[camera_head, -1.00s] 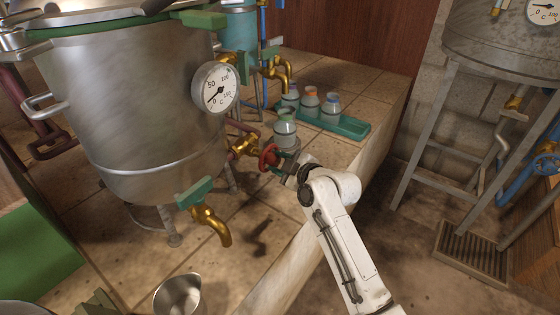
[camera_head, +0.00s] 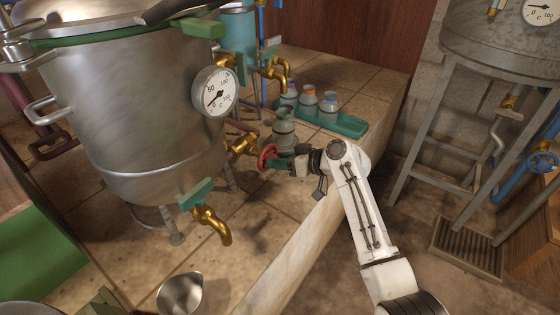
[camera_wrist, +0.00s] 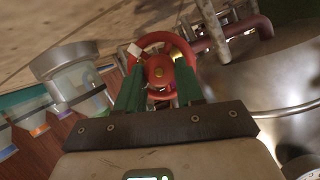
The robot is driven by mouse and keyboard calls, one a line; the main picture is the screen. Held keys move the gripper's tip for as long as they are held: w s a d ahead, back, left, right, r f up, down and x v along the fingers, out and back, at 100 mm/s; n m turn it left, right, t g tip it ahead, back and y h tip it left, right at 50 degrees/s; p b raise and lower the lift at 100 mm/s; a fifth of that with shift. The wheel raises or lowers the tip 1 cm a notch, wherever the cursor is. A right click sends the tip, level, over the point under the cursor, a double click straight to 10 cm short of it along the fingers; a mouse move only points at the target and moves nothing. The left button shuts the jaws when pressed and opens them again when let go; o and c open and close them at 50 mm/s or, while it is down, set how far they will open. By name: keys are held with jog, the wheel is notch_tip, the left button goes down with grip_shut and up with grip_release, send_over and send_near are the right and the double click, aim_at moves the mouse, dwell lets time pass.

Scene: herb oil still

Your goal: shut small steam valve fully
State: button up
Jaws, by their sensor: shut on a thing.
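The small steam valve has a red handwheel (camera_head: 267,157) on a brass body (camera_head: 241,146), low at the right side of the steel still (camera_head: 150,110). In the wrist view the red handwheel (camera_wrist: 166,66) faces me at the top middle. My gripper (camera_head: 280,163) reaches the wheel from the right. In the wrist view its two green fingers (camera_wrist: 160,90) are closed in on the wheel, one on each side of its hub. The far side of the wheel and how far the valve is turned cannot be seen.
A grey-capped jar (camera_head: 284,130) stands close behind my gripper. A green tray (camera_head: 340,124) with jars is farther back. A brass tap with a green lever (camera_head: 212,215) and a steel jug (camera_head: 180,295) are nearer. The counter between them is clear.

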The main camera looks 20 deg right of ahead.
jog(key=m+y, duration=0.1)
jog(key=m, duration=0.1)
jog(key=m+g+y+b, duration=0.1)
jog(key=m, duration=0.1)
jog(key=shift+w+d+f, duration=0.15)
jog(key=shift+f, duration=0.05)
jog(key=shift+m+y, duration=0.3)
jog(key=shift+y, duration=0.1)
dwell(0.3)
jog(key=o, duration=1)
jog(key=shift+o, duration=0.2)
jog(key=shift+d, duration=0.1)
jog(key=p+v, duration=0.2)
jog(key=v, duration=0.8)
jog(key=shift+s+d+r, duration=0.15)
jog(key=shift+s+d, duration=0.05)
jog(key=shift+d, duration=0.05)
